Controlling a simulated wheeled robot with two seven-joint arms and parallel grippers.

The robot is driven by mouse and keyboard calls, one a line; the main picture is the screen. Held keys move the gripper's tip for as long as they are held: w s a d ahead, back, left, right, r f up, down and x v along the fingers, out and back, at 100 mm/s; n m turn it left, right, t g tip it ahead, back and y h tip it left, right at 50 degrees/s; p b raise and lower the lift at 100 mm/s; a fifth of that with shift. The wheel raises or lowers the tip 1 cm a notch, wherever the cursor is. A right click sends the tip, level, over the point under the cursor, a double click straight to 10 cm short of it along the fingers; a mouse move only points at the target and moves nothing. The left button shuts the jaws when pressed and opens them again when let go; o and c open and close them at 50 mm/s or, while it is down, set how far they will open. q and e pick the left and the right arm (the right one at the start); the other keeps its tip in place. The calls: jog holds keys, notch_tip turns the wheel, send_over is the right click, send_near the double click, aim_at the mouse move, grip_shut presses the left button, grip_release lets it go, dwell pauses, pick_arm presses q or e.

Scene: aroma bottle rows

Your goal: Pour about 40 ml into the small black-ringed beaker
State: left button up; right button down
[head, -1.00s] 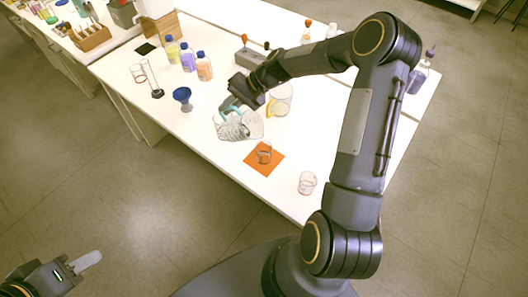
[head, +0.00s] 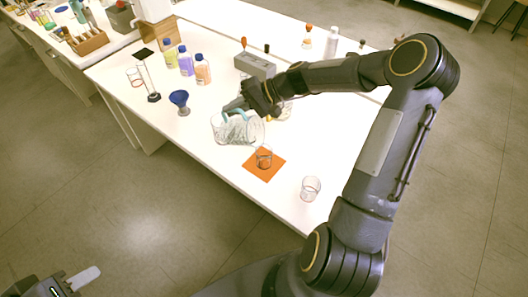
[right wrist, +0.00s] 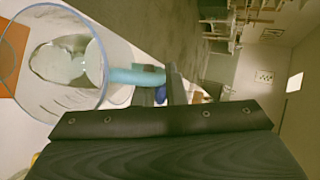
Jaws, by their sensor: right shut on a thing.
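A clear glass jug (head: 222,132) with a pale teal handle is at the middle of the white table. My right gripper (head: 238,108) is shut on its handle, from the far right side. In the right wrist view the jug (right wrist: 45,92) fills the upper left, with some clear liquid inside, and its handle (right wrist: 135,76) runs to my fingers. I cannot tell whether it touches the table. A small beaker (head: 264,160) with dark edging stands on an orange mat (head: 252,168), just right of the jug. My left gripper (head: 85,279) is low at the left, away from the table; its jaw gap is unclear.
Another clear beaker (head: 311,186) stands near the front edge. A blue funnel-shaped vessel (head: 179,98), several capped bottles (head: 203,72), a cylinder (head: 152,86) and a red-edged beaker (head: 135,78) stand left. A grey block (head: 255,66) is behind my right gripper.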

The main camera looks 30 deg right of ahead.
jog(key=shift+s+d+f+t+y+b, duration=0.1)
jog(key=shift+s+d+t+y+b, duration=0.4)
jog(key=shift+b, duration=0.75)
jog(key=shift+s+n+b, duration=0.2)
jog(key=shift+n+b, duration=0.1)
jog(key=shift+b, duration=0.05)
jog(key=shift+s+d+r+b, duration=0.15)
jog(key=shift+r+b, duration=0.05)
jog(key=shift+b, duration=0.2)
jog(key=shift+r+y, duration=0.1)
jog(key=shift+y, duration=0.2)
jog(key=shift+r, duration=0.1)
jog(key=shift+w+a+b, duration=0.25)
jog(key=shift+b, duration=0.1)
jog(key=shift+s+d+r+t+y+b, duration=0.25)
jog(key=shift+s+d+t+y+b, duration=0.15)
jog(key=shift+b, duration=0.55)
dwell(0.7)
jog(key=shift+a+r+n, duration=0.1)
jog(key=shift+n, duration=0.2)
